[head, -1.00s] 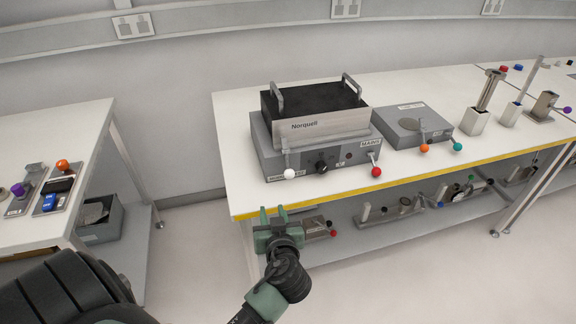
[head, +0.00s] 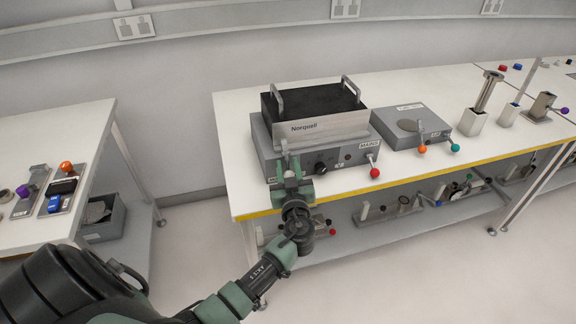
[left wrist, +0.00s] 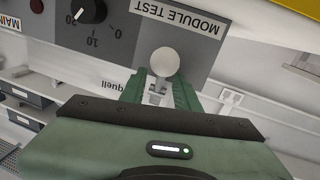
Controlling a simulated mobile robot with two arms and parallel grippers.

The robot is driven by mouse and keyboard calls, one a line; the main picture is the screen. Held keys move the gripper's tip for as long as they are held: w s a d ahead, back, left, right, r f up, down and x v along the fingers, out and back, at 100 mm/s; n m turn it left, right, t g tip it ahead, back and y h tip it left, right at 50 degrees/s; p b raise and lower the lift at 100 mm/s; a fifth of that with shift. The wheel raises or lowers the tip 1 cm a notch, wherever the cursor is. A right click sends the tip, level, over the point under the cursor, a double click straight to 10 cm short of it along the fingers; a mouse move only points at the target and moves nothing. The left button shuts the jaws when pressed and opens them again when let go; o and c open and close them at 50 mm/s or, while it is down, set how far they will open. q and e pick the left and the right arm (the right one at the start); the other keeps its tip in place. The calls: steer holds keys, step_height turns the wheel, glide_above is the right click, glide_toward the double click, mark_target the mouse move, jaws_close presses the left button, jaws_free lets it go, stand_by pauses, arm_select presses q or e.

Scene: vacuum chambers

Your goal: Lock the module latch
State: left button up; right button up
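The Norquell module (head: 318,128), a silver-fronted unit with a dark top and two handles, sits on a grey base box (head: 335,157) on the bench. A lever with a white ball knob (left wrist: 165,62) is at the box's front left; in the left wrist view it shows beside a MODULE TEST label (left wrist: 178,14). My left gripper (head: 290,180) is at this lever. In the left wrist view its green fingers (left wrist: 160,92) stand either side of the lever's stem and look open. In the head view the gripper hides the knob. My right gripper is not seen.
A red-knobbed lever (head: 374,172) and a black dial (head: 320,168) are on the same front. A flat grey unit (head: 408,128) with orange and teal knobs stands to the right. The bench's yellow front edge (head: 400,178) runs below. A shelf with several parts lies underneath.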

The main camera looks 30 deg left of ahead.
arm_select(q)
jaws_close()
stand_by(1.4)
